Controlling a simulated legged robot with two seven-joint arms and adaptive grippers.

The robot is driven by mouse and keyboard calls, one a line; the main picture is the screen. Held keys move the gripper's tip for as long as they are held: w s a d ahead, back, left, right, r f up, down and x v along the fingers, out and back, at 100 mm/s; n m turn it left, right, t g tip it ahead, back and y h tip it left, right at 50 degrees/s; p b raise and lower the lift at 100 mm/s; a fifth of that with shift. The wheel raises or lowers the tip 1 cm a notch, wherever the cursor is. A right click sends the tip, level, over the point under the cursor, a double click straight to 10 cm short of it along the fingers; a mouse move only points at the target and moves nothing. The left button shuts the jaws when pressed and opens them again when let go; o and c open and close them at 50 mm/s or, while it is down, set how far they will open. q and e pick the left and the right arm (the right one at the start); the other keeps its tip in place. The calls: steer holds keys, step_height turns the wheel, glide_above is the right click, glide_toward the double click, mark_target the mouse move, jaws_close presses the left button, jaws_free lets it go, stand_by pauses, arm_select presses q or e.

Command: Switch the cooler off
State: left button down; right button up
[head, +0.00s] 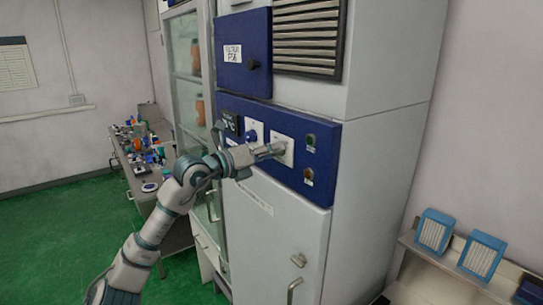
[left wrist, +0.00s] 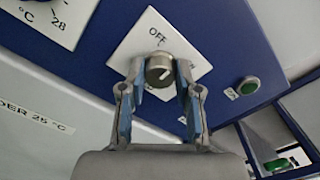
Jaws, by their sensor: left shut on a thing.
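The tall white cooler (head: 290,235) has a blue control panel (head: 328,150) with a white switch plate (head: 283,140). In the left wrist view, the plate (left wrist: 190,50) carries the word OFF above a grey round knob (left wrist: 159,68). A pale mark on the knob's face seems to point to the lower right, away from OFF. My left gripper (head: 277,150) reaches the plate from the left. In the left wrist view its fingers (left wrist: 159,80) close around the knob's two sides. In the head view the gripper hides the knob. My right gripper is not in view.
A temperature dial (left wrist: 45,18) sits left of the plate. A green button (left wrist: 249,85) sits to its right. A door handle (head: 294,289) is below. A cluttered bench (head: 140,180) stands at left, and a shelf with blue-framed filters (head: 483,255) at right.

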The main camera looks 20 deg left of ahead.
arm_select(q)
steer(key=n+b, duration=0.1)
steer(key=n, duration=0.7)
steer(key=shift+w+a+n, duration=0.1)
steer(key=shift+a+n, duration=0.05)
steer(key=shift+n, duration=0.15)
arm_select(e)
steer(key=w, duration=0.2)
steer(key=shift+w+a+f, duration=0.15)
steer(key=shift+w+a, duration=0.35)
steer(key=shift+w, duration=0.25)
arm_select(q)
steer(key=c, duration=1)
jaws_free()
steer(key=shift+o, duration=0.9)
steer(key=shift+w+f, duration=0.15)
steer(key=shift+w, duration=0.05)
steer(key=shift+a, duration=0.1)
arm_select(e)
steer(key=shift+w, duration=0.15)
arm_select(q)
steer(key=shift+s, duration=0.1)
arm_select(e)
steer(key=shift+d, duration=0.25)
